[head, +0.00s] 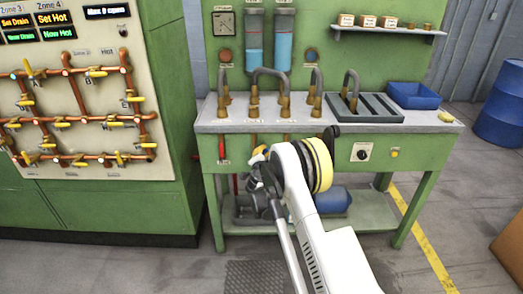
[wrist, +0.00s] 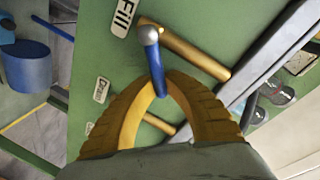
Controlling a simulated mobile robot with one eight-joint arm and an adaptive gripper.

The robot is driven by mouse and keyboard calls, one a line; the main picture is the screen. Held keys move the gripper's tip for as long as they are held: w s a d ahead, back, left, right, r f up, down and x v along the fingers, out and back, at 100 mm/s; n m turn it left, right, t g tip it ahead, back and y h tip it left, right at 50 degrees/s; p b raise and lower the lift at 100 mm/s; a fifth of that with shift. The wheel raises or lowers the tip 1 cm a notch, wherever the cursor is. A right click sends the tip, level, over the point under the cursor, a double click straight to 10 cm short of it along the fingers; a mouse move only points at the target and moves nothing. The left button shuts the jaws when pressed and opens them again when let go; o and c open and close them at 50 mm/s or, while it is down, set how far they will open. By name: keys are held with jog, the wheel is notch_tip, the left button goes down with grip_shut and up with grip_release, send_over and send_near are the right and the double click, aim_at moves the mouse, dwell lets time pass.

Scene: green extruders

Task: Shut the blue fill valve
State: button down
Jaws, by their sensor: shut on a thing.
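The blue fill valve handle (wrist: 155,68) is a short blue lever with a silver pivot (wrist: 149,36) beside a brass pipe (wrist: 185,53) and the "Fill" label (wrist: 123,17) in the wrist view. My gripper (wrist: 162,84) has its yellow fingers closed around the lower end of this lever. In the head view my gripper (head: 258,155) is at the green front panel of the bench, under the worktop. It hides the blue lever there.
A red lever (head: 222,148) hangs on the same panel to the left. The green bench (head: 430,157) carries pipes, a tray and a blue bin (head: 413,95). A green cabinet with copper piping (head: 75,115) stands left. A blue barrel (head: 500,105) stands right.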

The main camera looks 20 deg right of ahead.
jog(key=shift+s+d+f+m+y, duration=0.1)
jog(key=shift+d+f+m+y, duration=0.2)
jog(key=shift+f+m, duration=0.6)
jog(key=shift+s+d+f+m+y, duration=0.15)
jog(key=shift+f+m+y, duration=0.25)
jog(key=shift+m, duration=0.9)
jog(key=shift+d+f+m+y, duration=0.25)
jog(key=shift+f+m, duration=0.45)
jog(key=shift+m, duration=0.4)
jog(key=shift+a, duration=0.1)
jog(key=c, duration=1.4)
grip_release()
jog(key=v, duration=1.2)
jog(key=shift+f, duration=0.25)
